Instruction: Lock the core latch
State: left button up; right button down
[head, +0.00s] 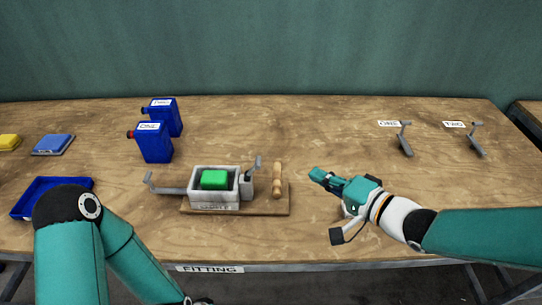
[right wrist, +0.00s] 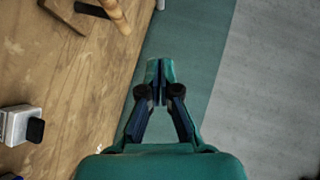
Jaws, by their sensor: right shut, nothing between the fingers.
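A pale grey open box (head: 216,201) with a green block (head: 214,180) inside stands on a wooden board (head: 270,211) near the table's front. A grey lever (head: 251,172) with an upright handle stands at the box's right end. A long grey arm with an upturned end (head: 165,189) sticks out to its left. I cannot tell for sure which part is the core latch, or whether it is locked. My right gripper (head: 318,176) is shut and empty, right of the board and apart from it. Its closed fingers show in the right wrist view (right wrist: 160,72). My left gripper is out of view.
A wooden handle (head: 277,180) stands at the board's right end. Two blue canisters (head: 154,143) stand behind the box, and a blue tray (head: 34,210) lies left. Two grey levers (head: 404,140) with labels stand at the right. The table between is clear.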

aim_at(253, 169)
jog(key=x, duration=0.7)
jog(key=s+a+p+x, duration=0.1)
jog(key=x, duration=0.3)
jog(key=shift+w+a+f, duration=0.2)
jog(key=shift+a+f, duration=0.1)
jog(key=shift+a, duration=0.05)
jog(key=shift+a+f, duration=0.25)
jog(key=shift+a, duration=0.55)
